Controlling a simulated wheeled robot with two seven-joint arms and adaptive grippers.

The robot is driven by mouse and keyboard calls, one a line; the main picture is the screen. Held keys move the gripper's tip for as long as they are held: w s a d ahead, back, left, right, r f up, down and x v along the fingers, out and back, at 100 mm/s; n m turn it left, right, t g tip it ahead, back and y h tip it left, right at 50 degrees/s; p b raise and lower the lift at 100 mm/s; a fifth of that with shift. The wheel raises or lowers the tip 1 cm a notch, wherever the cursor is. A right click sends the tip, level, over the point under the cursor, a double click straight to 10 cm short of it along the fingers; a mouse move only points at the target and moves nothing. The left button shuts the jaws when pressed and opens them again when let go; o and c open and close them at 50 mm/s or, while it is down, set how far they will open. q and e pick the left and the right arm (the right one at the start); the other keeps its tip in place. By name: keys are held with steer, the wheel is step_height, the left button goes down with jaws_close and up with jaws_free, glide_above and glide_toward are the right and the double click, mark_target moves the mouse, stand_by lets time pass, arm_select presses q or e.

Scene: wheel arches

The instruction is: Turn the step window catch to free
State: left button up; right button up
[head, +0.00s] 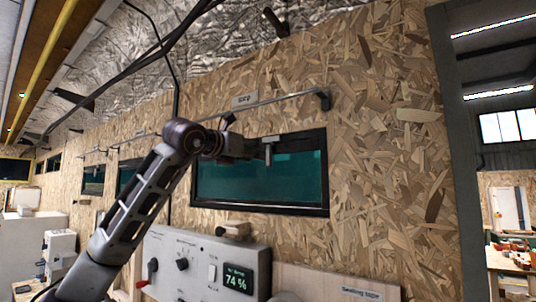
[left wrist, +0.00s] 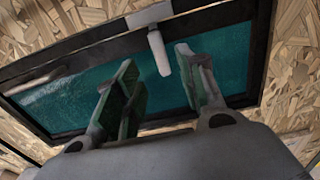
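The step window (head: 225,186) has a dark frame and teal glass, set in the chipboard wall. Its catch (head: 268,152) is a pale metal lever hanging down from the top of the frame, close to vertical in the head view. The catch also shows in the left wrist view (left wrist: 159,52). My left gripper (head: 254,147) is at the upper part of the window, just left of the catch in the head view. In the left wrist view its two fingers (left wrist: 156,58) are apart, with the lever seen between their tips. I cannot tell whether they touch it. My right gripper is out of view.
A thin rail (head: 275,102) runs above the window, under a small label (head: 244,98). A control panel (head: 205,265) with knobs and a display sits below, with a small wooden-topped piece (head: 233,229) above it. Bare chipboard wall (head: 380,170) lies to the right.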

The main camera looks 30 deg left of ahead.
mark_target(267, 155)
arm_select(q)
steer(key=w, duration=0.2)
steer(key=w+p, duration=0.1)
steer(key=w, duration=0.1)
steer(key=w+d+p, duration=0.1)
steer(key=w, duration=0.1)
steer(key=shift+w+r, duration=0.1)
steer(key=shift+w, duration=0.2)
steer(key=shift+w+d, duration=0.1)
steer(key=shift+w, duration=0.8)
